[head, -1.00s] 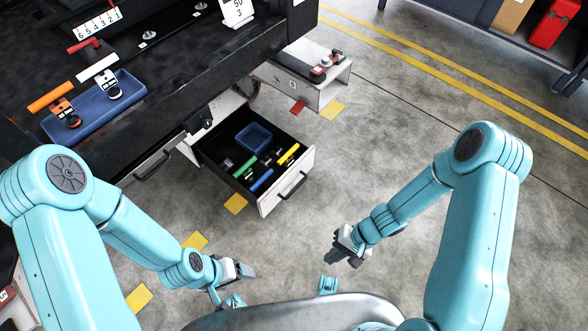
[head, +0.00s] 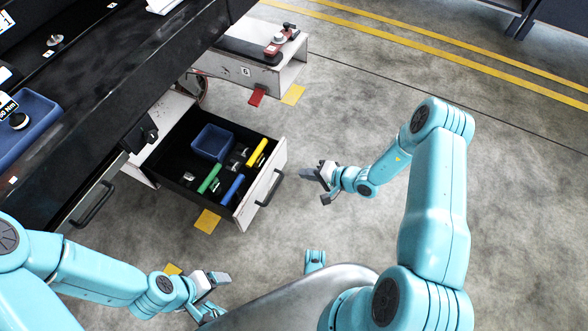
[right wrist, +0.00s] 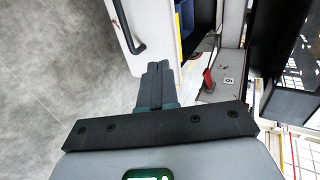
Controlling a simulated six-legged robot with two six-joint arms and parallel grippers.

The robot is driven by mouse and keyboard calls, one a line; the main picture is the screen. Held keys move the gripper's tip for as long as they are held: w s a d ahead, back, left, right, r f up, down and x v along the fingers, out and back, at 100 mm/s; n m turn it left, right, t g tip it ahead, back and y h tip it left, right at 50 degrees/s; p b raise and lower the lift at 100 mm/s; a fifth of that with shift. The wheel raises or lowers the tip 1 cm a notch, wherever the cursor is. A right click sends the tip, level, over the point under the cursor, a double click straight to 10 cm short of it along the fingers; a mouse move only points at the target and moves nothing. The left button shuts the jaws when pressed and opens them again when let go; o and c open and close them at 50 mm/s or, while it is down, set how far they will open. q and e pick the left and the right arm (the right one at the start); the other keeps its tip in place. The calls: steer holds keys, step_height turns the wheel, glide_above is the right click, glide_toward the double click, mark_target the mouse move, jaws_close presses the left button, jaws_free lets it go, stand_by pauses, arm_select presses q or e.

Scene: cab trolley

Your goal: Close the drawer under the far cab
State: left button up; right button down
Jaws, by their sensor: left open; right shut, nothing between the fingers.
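The open drawer (head: 247,210) juts out from under the dark cab frame, its white front with a black bar handle (head: 269,188) facing right. Inside are a blue bin (head: 212,143) and green, blue and yellow handled tools (head: 209,179). My right gripper (head: 318,172) is shut and empty, a short way to the right of the drawer front, not touching it. The right wrist view shows its closed fingers (right wrist: 155,85) with the drawer front (right wrist: 122,40) and handle just beyond, to the upper left. My left gripper (head: 219,283) is open and empty, below the drawer in the head view.
A second drawer handle (head: 92,204) shows at the left, apparently closed. A white step box (head: 255,68) with a red clamp (head: 277,42) stands beyond the drawer. Yellow floor markers (head: 207,221) lie nearby. The concrete floor right of the drawer is clear.

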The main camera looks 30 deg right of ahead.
mark_target(269, 166)
steer(key=b+x, duration=0.1)
steer(key=x, duration=0.2)
steer(key=b+x, duration=0.1)
steer(key=x, duration=0.3)
steer(key=r+b+x, duration=0.1)
steer(key=x, duration=0.2)
steer(key=shift+w+a+f+b, duration=0.1)
steer(key=shift+w+a+b, duration=0.3)
steer(key=shift+a, duration=0.1)
steer(key=shift+w+a, duration=0.3)
steer(key=shift+w, duration=0.1)
